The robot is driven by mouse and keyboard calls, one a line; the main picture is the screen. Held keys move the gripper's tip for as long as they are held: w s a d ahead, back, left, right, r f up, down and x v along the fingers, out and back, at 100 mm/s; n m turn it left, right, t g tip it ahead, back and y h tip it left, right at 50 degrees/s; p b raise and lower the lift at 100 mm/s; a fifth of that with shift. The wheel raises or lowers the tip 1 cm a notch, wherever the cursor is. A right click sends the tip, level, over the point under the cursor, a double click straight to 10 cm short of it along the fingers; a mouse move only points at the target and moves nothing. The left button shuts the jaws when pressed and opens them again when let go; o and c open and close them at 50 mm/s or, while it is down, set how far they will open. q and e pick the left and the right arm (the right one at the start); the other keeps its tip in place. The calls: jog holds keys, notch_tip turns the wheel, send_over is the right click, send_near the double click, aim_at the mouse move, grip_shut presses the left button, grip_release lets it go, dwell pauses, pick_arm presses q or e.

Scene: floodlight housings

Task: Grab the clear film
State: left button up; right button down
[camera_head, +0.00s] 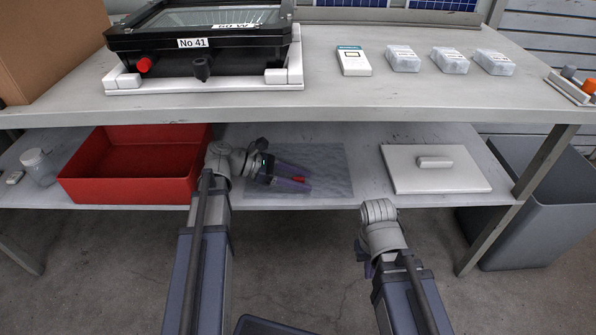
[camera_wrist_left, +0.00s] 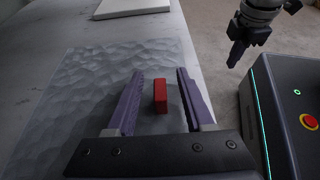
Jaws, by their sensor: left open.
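The film (camera_wrist_left: 85,85) and the red block (camera_wrist_left: 160,96) also show in the left wrist view. My left gripper (camera_head: 309,182) is open low over the film. Its two purple fingers stand on either side of the red block, with a gap to each side in the left wrist view (camera_wrist_left: 160,72). My right gripper (camera_head: 367,268) is mostly hidden by its own wrist, in front of the shelf; its jaws are unclear.
A red bin (camera_head: 130,187) stands left of the film, and a white lidded plate (camera_head: 436,182) with a handle lies to the right. A clear jar (camera_head: 38,166) is at far left. The upper table (camera_head: 330,98) overhangs the shelf. A grey bin (camera_head: 545,225) stands at right.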

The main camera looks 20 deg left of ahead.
pick_arm(q)
jog(key=shift+c, duration=0.2)
grip_shut()
jog(key=shift+r, duration=0.15)
pick_arm(e)
jog(key=shift+r, duration=0.2)
